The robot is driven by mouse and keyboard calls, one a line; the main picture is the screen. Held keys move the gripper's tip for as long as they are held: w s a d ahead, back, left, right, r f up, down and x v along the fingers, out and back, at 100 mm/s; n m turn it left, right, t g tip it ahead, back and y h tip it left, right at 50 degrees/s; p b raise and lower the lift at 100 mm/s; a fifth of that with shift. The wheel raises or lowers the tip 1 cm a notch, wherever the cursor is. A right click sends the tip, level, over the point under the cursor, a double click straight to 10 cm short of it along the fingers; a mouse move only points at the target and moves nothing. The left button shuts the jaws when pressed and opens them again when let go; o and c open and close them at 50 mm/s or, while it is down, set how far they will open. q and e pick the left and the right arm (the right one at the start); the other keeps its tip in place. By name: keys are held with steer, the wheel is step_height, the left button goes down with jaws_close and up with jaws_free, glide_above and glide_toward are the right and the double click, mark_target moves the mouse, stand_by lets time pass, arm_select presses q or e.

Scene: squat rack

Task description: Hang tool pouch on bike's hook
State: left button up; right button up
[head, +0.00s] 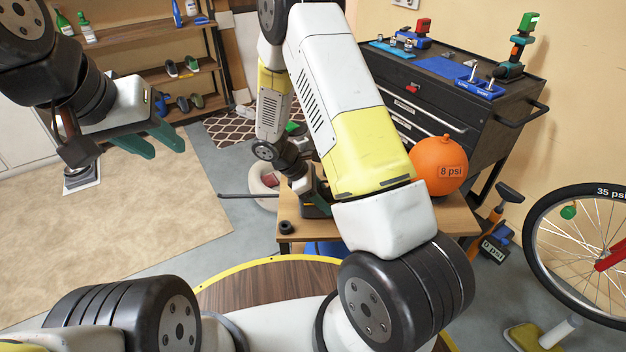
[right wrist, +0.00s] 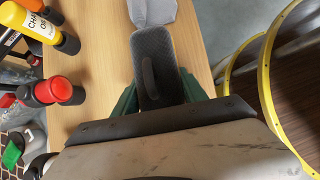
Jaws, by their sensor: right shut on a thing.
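My right gripper (right wrist: 158,98) is shut on a dark grey pouch-like thing (right wrist: 152,55) with a loop on its face, just over the wooden bench top. In the head view the right gripper (head: 316,196) is low at the bench's left end, partly hidden by my arm. My left gripper (head: 158,145) is empty, its green fingers apart, high over the floor at the left. A bike wheel (head: 535,215) with a red frame part (head: 612,254) stands at the right edge. The rest of the bike is out of frame, and I cannot make out a hook.
A black tool chest (head: 450,110) stands behind. A pump (head: 493,240) stands between bench and wheel.

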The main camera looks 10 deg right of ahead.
steer(key=shift+r, duration=0.75)
steer(key=shift+r, duration=4.4)
steer(key=m, duration=0.1)
steer(key=m+g, duration=0.1)
steer(key=f+m+g, duration=0.1)
steer(key=m, duration=0.1)
steer(key=shift+d+y, duration=0.4)
steer(key=m, duration=0.1)
steer(key=m+g+y, duration=0.1)
steer(key=m, duration=0.1)
steer(key=shift+w+f+g, duration=0.1)
steer(key=shift+f+g, duration=0.2)
steer(key=m+y, duration=0.1)
steer(key=m+g+y, duration=0.1)
steer(key=m, duration=0.3)
steer(key=shift+w+a+f+g+y, duration=0.35)
steer(key=shift+a+g+y, duration=0.05)
steer(key=m+y, duration=0.1)
steer(key=m, duration=0.1)
steer(key=w+a+m+y, duration=0.1)
steer(key=m, duration=0.1)
steer(key=shift+a, duration=0.1)
